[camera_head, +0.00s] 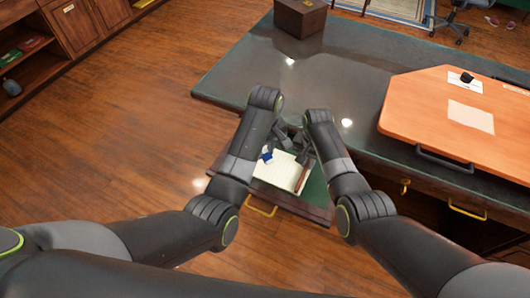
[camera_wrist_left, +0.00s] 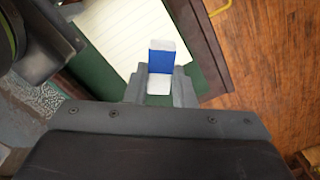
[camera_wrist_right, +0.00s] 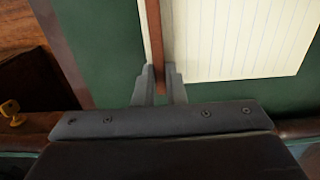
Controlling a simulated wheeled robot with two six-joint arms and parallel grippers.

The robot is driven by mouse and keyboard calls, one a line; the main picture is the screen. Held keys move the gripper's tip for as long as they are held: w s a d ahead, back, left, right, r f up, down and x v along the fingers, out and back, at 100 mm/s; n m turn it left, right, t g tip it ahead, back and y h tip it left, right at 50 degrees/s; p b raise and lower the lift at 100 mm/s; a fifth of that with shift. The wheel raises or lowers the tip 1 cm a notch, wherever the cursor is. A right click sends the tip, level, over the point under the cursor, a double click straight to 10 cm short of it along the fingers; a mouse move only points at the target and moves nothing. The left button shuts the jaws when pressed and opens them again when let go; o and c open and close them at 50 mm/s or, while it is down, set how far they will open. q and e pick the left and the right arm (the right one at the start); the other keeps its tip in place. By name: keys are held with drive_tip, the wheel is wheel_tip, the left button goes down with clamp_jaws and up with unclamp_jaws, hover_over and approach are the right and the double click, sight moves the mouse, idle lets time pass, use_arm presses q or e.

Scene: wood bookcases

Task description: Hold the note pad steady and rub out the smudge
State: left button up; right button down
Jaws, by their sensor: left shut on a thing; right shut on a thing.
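The note pad (camera_head: 280,172), pale lined paper, lies in an open green-lined drawer. It also shows in the left wrist view (camera_wrist_left: 115,25) and right wrist view (camera_wrist_right: 235,40). My left gripper (camera_wrist_left: 160,85) is shut on a blue and white eraser (camera_wrist_left: 160,62), over the pad's edge; whether the eraser touches the paper is unclear. My right gripper (camera_wrist_right: 160,85) is shut on a narrow brown strip (camera_wrist_right: 155,40) along the pad's side, which looks like its binding. I cannot make out a smudge; my arms and grippers hide part of the pad.
The drawer (camera_head: 316,212) has a brass handle (camera_head: 262,208) and sits under a dark desk top (camera_head: 330,75). A brown box (camera_head: 300,18) stands at the back of the desk. An orange board (camera_head: 455,120) with papers lies to the right. The floor at left is clear.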

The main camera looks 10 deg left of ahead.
idle(0.4)
drive_tip(key=c, duration=1.4)
unclamp_jaws()
wheel_tip(320, 180, up, 12)
